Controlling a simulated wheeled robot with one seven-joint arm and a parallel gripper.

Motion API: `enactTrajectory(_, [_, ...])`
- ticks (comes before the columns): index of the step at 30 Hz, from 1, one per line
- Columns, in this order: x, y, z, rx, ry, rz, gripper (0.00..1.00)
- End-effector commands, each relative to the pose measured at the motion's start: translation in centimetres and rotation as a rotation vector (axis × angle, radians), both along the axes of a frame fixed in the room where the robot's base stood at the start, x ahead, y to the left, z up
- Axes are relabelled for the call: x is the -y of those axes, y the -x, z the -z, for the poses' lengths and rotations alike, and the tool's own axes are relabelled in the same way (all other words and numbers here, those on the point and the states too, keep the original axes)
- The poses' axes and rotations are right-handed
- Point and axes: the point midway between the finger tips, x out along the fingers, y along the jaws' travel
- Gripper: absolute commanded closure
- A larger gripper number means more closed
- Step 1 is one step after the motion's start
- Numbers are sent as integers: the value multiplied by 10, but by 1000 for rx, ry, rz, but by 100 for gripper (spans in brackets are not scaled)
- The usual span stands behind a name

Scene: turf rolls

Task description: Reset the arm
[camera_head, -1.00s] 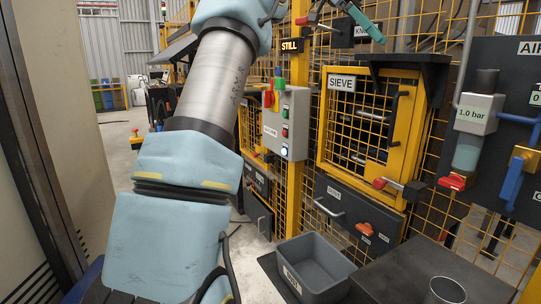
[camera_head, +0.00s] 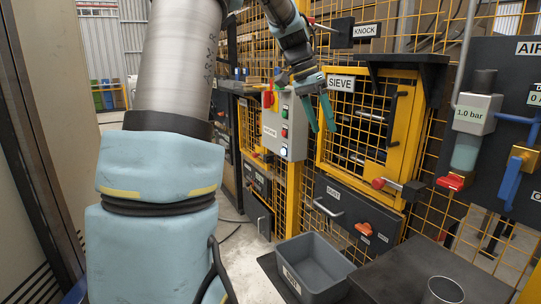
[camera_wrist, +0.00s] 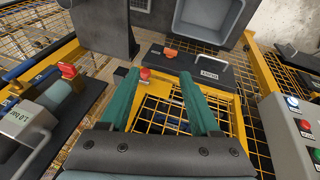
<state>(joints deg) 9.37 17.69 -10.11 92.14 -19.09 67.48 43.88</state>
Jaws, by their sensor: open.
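My gripper (camera_head: 322,112) is in the upper middle of the head view. Its two green fingers are apart and point down, with nothing between them. It hangs in front of the yellow-framed SIEVE door (camera_head: 372,125), near the grey control box (camera_head: 285,124). In the wrist view my gripper's fingers (camera_wrist: 160,95) are spread, with the yellow mesh door (camera_wrist: 165,112) seen beyond and between them. My own arm fills the left middle of the head view.
A grey bin (camera_head: 313,265) stands on the floor at lower middle. A dark bench with a metal cup (camera_head: 444,290) is at lower right. A dark air panel (camera_head: 505,130) stands at right. The SIEVE door's red-tipped latch (camera_head: 398,188) sticks out. Open floor shows behind my arm.

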Motion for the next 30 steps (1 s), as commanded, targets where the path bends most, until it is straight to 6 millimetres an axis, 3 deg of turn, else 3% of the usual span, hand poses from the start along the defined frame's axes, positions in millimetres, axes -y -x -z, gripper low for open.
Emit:
enactTrajectory(1, [-21, 10, 21, -11, -45, -90, 37])
enactTrajectory(6, [-91, 49, 86, -15, -175, -400, 37])
enactTrajectory(13, [-168, 125, 152, 1, -269, -730, 37])
enactTrajectory(19, [-194, 168, 177, 8, -285, -866, 37])
enactTrajectory(30, [-198, 174, 181, 10, -285, -888, 37])
